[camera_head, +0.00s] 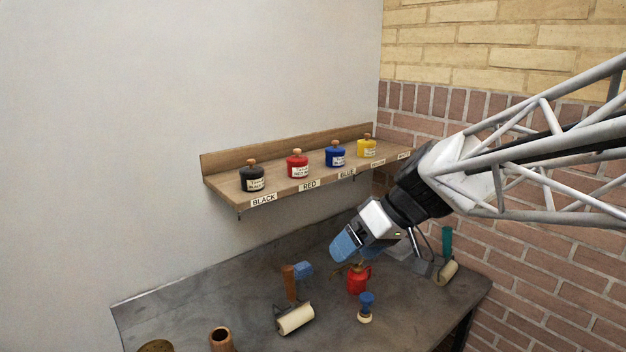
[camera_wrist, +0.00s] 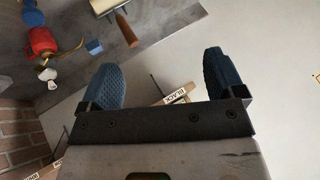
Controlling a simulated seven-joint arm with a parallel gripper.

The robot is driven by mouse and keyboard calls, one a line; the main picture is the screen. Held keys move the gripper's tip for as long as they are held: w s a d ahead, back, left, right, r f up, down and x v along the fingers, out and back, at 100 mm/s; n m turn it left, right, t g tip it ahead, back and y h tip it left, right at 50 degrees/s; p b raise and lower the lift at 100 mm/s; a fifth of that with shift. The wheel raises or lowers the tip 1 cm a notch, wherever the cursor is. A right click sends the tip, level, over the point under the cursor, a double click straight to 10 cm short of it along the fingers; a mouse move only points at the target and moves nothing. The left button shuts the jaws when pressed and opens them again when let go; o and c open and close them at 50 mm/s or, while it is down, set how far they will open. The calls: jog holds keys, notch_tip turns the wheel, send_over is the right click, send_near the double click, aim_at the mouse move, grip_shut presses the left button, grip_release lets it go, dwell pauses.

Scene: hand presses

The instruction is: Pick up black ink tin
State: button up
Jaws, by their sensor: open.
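The black ink tin (camera_head: 252,176) stands upright at the left end of the wooden wall shelf (camera_head: 226,190), above the BLACK label (camera_head: 263,200). It has a wooden knob on its lid and a pale label on its side. My gripper (camera_head: 345,246) is open and empty, below and to the right of the shelf, above the bench. In the wrist view my gripper's two blue pads (camera_wrist: 165,80) are spread apart with nothing between them. The black tin cannot be made out in the wrist view. The BLACK label (camera_wrist: 175,94) shows there between the pads.
Red (camera_head: 297,165), blue (camera_head: 335,155) and yellow (camera_head: 367,148) tins stand right of the black tin on the shelf. The bench (camera_head: 190,305) below holds a red can (camera_head: 357,281), a roller (camera_head: 295,319) and a blue-topped tool (camera_head: 366,306). A brick wall (camera_head: 560,265) is at right.

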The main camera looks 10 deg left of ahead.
jog(key=w+a+r+n+y, duration=0.3)
jog(key=w+a+n+y, duration=0.1)
jog(key=w+a, duration=0.55)
jog(key=n+y, duration=0.5)
send_near(252, 176)
jog(key=w+a, duration=0.1)
jog(key=w+a+f, duration=0.1)
jog(key=a, duration=0.1)
jog(key=shift+w, duration=0.3)
jog(key=shift+a+h, duration=0.15)
jog(key=shift+h, duration=0.15)
jog(key=shift+a+f, duration=0.2)
jog(key=shift+a, duration=0.95)
jog(key=shift+w+a+f, duration=0.1)
jog(key=shift+a+f, duration=0.15)
jog(key=shift+a, duration=1.05)
jog(key=shift+a+f, duration=0.25)
jog(key=shift+a, duration=1)
jog(key=c, duration=1.2)
jog(key=shift+r, duration=0.2)
